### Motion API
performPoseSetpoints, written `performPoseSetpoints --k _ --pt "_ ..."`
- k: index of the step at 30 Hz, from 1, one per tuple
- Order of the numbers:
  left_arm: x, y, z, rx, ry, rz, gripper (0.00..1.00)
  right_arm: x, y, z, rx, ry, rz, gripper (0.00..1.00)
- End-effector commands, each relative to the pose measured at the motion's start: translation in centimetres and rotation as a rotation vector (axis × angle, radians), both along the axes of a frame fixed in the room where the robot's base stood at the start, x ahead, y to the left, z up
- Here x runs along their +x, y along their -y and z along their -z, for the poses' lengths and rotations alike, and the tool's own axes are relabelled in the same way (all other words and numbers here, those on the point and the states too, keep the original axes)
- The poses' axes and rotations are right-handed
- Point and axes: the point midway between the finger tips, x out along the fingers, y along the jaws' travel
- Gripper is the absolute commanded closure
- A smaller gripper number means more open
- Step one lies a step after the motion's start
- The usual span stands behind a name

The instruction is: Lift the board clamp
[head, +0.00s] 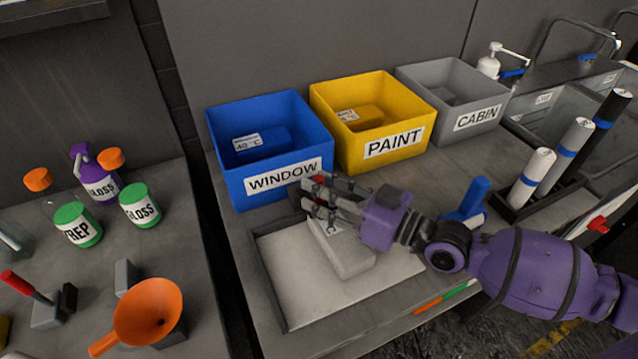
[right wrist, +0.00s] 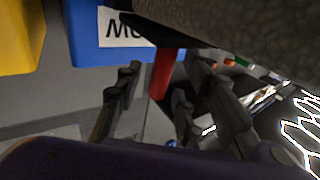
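A clamp with a red handle (head: 319,180) and a dark body stands at the back edge of the framed board (head: 290,275), in front of the blue bin; I take it as the board clamp. My right gripper (head: 318,200) reaches in from the right and covers much of it. In the right wrist view the red handle (right wrist: 160,75) stands between the spread fingers of my right gripper (right wrist: 163,85). The fingers look open, with gaps beside the handle. The clamp's lower part is mostly hidden. My left gripper is not in view.
A pale block (head: 345,255) lies on the board under my right gripper. Blue (head: 226,180), yellow (head: 345,150) and grey (head: 425,95) bins stand behind. A blue-handled tool (head: 474,200) and a rack of rolls (head: 530,180) are to the right. Another red-handled tool (head: 28,288) is at left.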

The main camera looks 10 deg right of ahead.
Motion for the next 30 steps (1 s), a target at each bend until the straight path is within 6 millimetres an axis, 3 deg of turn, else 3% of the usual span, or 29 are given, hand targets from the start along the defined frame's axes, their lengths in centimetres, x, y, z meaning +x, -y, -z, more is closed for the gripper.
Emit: performPoseSetpoints --k 13,21,30 --pt "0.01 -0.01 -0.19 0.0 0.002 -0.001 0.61 0.8 -0.86 0.0 0.0 0.0 -0.001 0.64" --pt "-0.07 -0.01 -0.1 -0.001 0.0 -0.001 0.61 0.78 -0.84 -0.01 0.0 0.0 -0.001 1.0" --pt "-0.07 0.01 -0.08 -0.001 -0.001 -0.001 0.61 0.8 -0.83 -0.02 -0.001 -0.001 -0.001 1.0"
